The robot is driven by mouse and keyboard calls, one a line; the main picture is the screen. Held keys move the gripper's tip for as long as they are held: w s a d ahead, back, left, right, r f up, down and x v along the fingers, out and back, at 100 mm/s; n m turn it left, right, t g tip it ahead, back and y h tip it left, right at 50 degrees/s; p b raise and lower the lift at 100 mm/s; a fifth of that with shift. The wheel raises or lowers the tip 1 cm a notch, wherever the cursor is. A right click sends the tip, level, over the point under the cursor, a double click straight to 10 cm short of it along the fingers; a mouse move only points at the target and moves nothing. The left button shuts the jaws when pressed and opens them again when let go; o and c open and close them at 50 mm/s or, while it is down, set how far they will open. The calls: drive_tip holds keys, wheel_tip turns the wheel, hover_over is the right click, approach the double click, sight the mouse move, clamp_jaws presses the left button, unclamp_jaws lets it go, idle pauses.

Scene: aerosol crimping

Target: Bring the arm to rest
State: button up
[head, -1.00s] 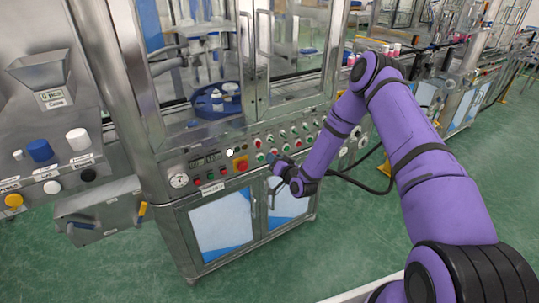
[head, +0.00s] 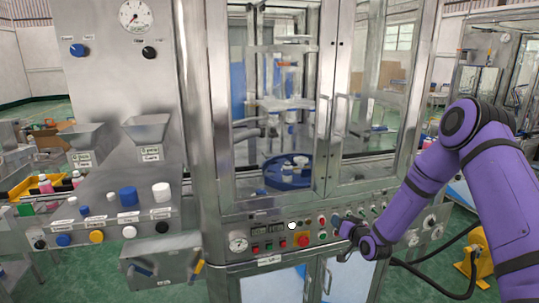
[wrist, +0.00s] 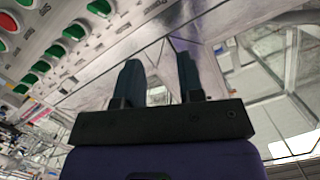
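My purple arm (head: 485,170) comes in from the right of the head view, bent at the elbow. Its gripper (head: 343,228) is in front of the machine's control panel, near the red and green buttons. In the wrist view, my gripper (wrist: 158,68) shows two dark fingers standing apart with nothing between them. The row of green and red buttons (wrist: 53,50) lies at the upper left there. I cannot tell from the head view whether the fingers touch the panel.
The steel crimping machine (head: 212,130) has glass doors and a blue round tray (head: 275,180) inside. To its left, a steel counter holds blue, white and pink caps or bottles, with hoppers (head: 148,128) above. Black cables (head: 430,280) hang below my arm.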

drive_tip(key=s+d+r+n+g+h, duration=0.1)
drive_tip(key=s+r+n+g+h, duration=0.15)
drive_tip(key=r, duration=1.25)
drive_tip(key=s+d+r+g+h, duration=0.2)
drive_tip(key=s+r+g, duration=0.1)
drive_tip(key=s+r, duration=1)
drive_tip(key=s+r+m+g, duration=0.1)
drive_tip(key=s+r, duration=0.3)
drive_tip(key=s, duration=1.2)
drive_tip(key=s+r+g, duration=0.3)
drive_tip(key=s+r, duration=0.1)
drive_tip(key=s, duration=1.2)
drive_tip(key=shift+s+d+r+m, duration=0.15)
drive_tip(key=shift+d+r+m, duration=0.15)
drive_tip(key=shift+d+m, duration=0.1)
drive_tip(key=shift+g+h, duration=0.25)
